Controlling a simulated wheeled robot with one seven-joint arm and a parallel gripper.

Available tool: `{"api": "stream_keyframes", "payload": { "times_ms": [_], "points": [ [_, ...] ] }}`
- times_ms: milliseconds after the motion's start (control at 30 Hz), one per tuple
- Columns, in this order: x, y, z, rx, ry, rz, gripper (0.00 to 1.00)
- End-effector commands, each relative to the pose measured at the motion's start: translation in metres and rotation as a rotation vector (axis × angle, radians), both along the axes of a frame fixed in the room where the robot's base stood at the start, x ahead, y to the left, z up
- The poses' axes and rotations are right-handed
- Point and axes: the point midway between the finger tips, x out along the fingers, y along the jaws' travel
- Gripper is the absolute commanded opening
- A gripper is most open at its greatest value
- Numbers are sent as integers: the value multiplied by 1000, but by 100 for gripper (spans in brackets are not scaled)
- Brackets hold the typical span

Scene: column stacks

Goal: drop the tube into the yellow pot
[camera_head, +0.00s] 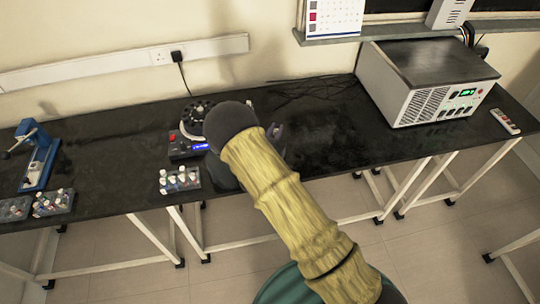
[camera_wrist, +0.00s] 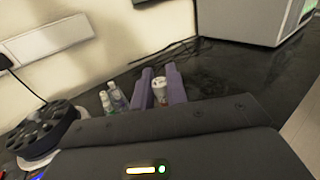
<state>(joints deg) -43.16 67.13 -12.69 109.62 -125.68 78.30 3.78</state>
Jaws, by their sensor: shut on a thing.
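In the wrist view, a small white-topped tube (camera_wrist: 159,92) sits between the two purple-grey fingers of my gripper (camera_wrist: 160,76), which is shut on it. In the head view my gripper (camera_head: 275,131) is mostly hidden behind my own arm, over the dark bench, and the tube cannot be made out there. I see no yellow pot in either view.
A rack of capped vials (camera_head: 180,180) stands at the bench's front edge, left of my arm. Vials (camera_wrist: 113,97) show beside my fingers. Behind are a round holed device (camera_head: 197,112) and a grey instrument (camera_head: 428,80). Bench (camera_head: 325,140) right of my gripper is clear.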

Motion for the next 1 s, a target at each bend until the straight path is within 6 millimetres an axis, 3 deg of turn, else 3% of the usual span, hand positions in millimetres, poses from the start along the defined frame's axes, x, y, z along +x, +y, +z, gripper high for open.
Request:
{"api": "stream_keyframes", "payload": {
  "times_ms": [400,867,900,1000],
  "points": [
    [0,0,-48,1,0,0,0],
    [0,0,-55,0,0,0,0],
    [0,0,-55,0,0,0,23],
    [0,0,-55,0,0,0,40]
  ]
}}
